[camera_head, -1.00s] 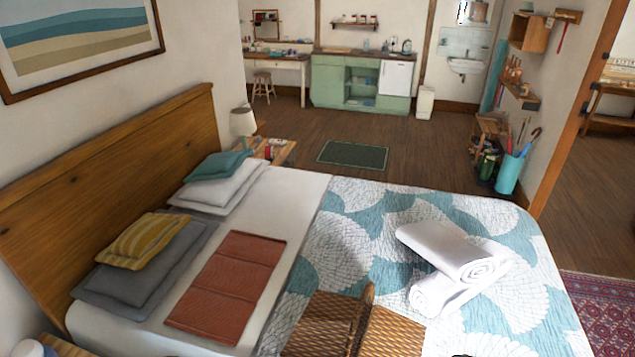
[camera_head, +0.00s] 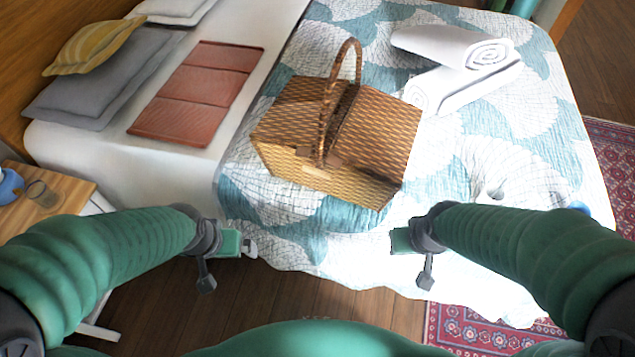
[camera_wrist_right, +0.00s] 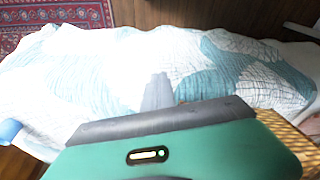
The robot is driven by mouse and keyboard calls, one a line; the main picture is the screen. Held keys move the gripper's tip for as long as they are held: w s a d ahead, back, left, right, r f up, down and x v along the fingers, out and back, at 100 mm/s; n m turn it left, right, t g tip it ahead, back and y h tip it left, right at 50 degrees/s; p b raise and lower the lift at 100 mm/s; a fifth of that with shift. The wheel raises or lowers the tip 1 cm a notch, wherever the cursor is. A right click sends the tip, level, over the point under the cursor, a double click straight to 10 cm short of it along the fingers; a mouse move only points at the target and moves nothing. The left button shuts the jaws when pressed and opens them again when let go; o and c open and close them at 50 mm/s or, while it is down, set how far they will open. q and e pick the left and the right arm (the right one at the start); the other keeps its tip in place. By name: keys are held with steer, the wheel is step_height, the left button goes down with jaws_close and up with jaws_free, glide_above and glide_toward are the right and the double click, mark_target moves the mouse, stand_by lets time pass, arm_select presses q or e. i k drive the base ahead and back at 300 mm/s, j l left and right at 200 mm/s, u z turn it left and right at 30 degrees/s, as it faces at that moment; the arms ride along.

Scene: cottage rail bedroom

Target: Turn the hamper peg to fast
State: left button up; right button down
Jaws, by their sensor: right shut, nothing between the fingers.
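The wicker hamper (camera_head: 365,140) stands on the bed in the head view, with its arched handle (camera_head: 328,100) upright across the lid. A small brown piece (camera_head: 333,158) shows on the near side by the handle's foot; I cannot tell if it is the peg or how it is turned. My left gripper (camera_head: 250,247) is below and left of the hamper, apart from it; its fingers are too small to judge. My right gripper (camera_head: 400,243) is just below the hamper's right corner, apart from it. Its fingers (camera_wrist_right: 158,92) look shut and empty in the right wrist view, over the quilt.
Rolled white towels (camera_head: 465,65) lie behind the hamper to the right. A folded terracotta cloth (camera_head: 195,95) and cushions (camera_head: 95,75) lie to the left. A bedside table (camera_head: 50,205) with a glass (camera_head: 42,193) is at the far left.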

mark_target(311, 169)
steer(key=k+u, duration=0.15)
steer(key=u, duration=0.2)
steer(key=k+u, duration=0.1)
steer(key=u, duration=0.3)
steer(key=k+u, duration=0.15)
steer(key=u, duration=0.2)
